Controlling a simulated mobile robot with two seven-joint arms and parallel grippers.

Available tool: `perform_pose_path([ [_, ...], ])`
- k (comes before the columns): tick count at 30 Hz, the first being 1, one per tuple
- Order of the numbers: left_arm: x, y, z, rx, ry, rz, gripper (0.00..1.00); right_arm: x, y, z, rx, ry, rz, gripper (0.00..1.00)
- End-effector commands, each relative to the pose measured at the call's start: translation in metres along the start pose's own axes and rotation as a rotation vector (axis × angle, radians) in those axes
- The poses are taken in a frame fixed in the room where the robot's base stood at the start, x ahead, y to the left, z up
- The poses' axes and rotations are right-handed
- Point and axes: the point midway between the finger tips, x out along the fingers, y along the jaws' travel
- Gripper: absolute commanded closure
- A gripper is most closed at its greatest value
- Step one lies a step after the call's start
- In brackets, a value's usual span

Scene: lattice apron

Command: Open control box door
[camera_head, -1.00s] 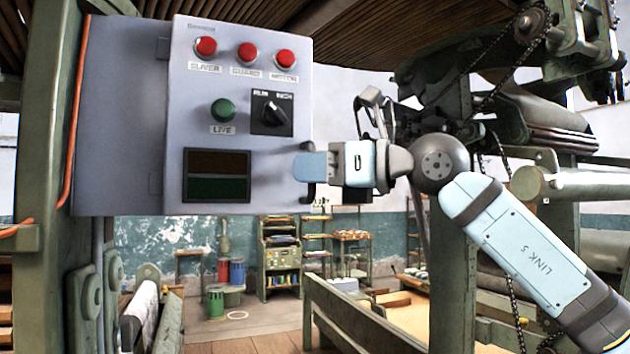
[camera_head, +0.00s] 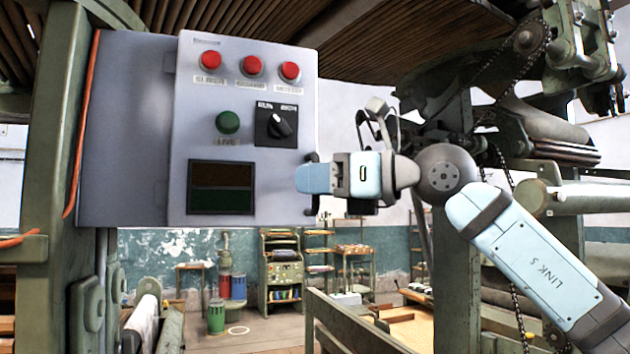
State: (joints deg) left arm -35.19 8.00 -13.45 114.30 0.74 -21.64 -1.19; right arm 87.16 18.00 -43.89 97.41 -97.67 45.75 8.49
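The grey control box (camera_head: 125,130) hangs at the upper left. Its door (camera_head: 205,120) carries red buttons, a green button, a black rotary switch and a dark two-part display. The door looks shut. A dark handle (camera_head: 313,208) stands at the door's right edge, mostly hidden behind my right gripper. My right gripper (camera_head: 312,178) comes in from the right, with its pale blue finger across the handle. I cannot tell whether it grips or touches the handle, because the near finger hides the far one. My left gripper is out of view.
A green post (camera_head: 45,170) with an orange cable (camera_head: 80,120) stands left of the box. Loom machinery with chains (camera_head: 500,60) crowds the right. A shelf (camera_head: 282,270) and drums (camera_head: 216,316) stand far back on the floor.

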Motion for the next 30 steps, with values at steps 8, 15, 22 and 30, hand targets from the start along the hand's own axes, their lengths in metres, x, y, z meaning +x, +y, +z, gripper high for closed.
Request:
perform_pose_path([
  [8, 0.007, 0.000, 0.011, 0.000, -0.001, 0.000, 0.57, -0.045, -0.001, -0.003, -0.001, -0.001, -0.003, 0.78],
  [15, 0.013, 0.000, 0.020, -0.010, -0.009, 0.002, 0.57, -0.100, -0.001, -0.002, -0.001, -0.001, -0.003, 0.78],
  [22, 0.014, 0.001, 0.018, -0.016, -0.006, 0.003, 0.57, -0.130, 0.000, -0.001, -0.001, 0.000, -0.001, 0.78],
  [30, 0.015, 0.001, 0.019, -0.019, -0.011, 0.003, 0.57, -0.136, 0.001, 0.000, -0.001, 0.001, 0.001, 0.78],
])
